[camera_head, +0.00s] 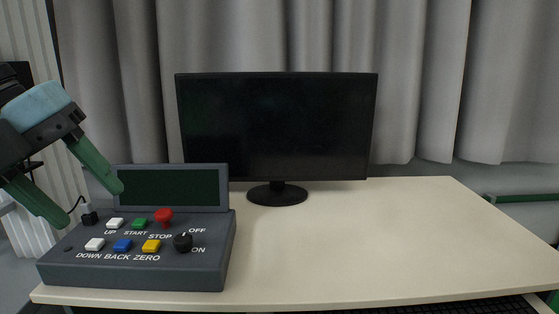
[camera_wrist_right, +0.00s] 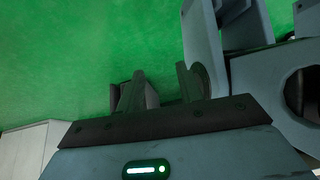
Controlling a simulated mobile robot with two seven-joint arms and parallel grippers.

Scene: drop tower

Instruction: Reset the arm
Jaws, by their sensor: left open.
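A dark grey control box (camera_head: 140,272) sits at the left front of the table. It has white UP (camera_head: 115,223) and DOWN (camera_head: 95,244) buttons, a green START button (camera_head: 139,224), a red STOP button (camera_head: 163,216), a blue BACK button (camera_head: 122,245), a yellow ZERO button (camera_head: 151,246) and a black OFF/ON knob (camera_head: 183,242). A dark green screen (camera_head: 168,188) stands at its back. My left gripper (camera_head: 93,206) is open and empty, above and beside the box's left end. My right gripper (camera_wrist_right: 160,88) shows only in the wrist view, its fingers apart with nothing clearly held.
A black monitor (camera_head: 277,128) stands at the back of the cream table (camera_head: 370,245). The table's middle and right are clear. A dark keyboard (camera_head: 450,306) lies along the front edge. Grey curtains (camera_head: 420,80) hang behind. The right wrist view shows green floor (camera_wrist_right: 60,60).

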